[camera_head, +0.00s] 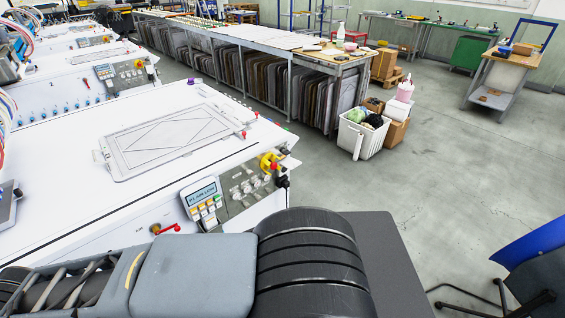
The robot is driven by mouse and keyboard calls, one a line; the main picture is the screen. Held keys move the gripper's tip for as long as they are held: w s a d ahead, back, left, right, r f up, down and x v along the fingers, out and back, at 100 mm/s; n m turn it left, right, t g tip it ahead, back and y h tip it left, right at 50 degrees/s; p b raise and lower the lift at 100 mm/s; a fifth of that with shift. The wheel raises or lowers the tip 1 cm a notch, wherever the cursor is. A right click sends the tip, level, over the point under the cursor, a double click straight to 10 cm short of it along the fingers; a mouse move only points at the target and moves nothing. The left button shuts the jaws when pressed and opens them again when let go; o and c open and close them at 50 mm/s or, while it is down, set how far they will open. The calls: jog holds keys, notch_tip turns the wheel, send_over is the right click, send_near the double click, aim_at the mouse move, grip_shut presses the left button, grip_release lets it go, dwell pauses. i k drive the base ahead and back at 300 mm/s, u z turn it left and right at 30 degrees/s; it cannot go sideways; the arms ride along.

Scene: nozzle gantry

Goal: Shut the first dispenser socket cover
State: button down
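I cannot pick out a dispenser socket cover for certain in this view. The nearest white machine (50,180) fills the left and carries a flat grey framed panel (170,138) with a diamond pattern on its top. Its front right corner has a control panel (240,192) with round dials, a small display with keys (203,203), and a yellow and red switch (268,163). A red lever (167,229) sits on the near front edge. My gripper is not in view. Grey and black parts of my own body cover the bottom and hide part of the machine's front.
More white machines (85,78) stand behind at the left. A long rack table (230,38) holds upright panels. A white bin (362,136) and cartons stand at its end. A blue chair (530,250) is at the lower right. The grey floor (440,170) between is clear.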

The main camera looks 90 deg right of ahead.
aim_at(291, 164)
jog(key=z, duration=0.3)
jog(key=k, duration=0.2)
jog(key=z, duration=2.35)
jog(key=i, duration=0.85)
jog(key=z, duration=0.4)
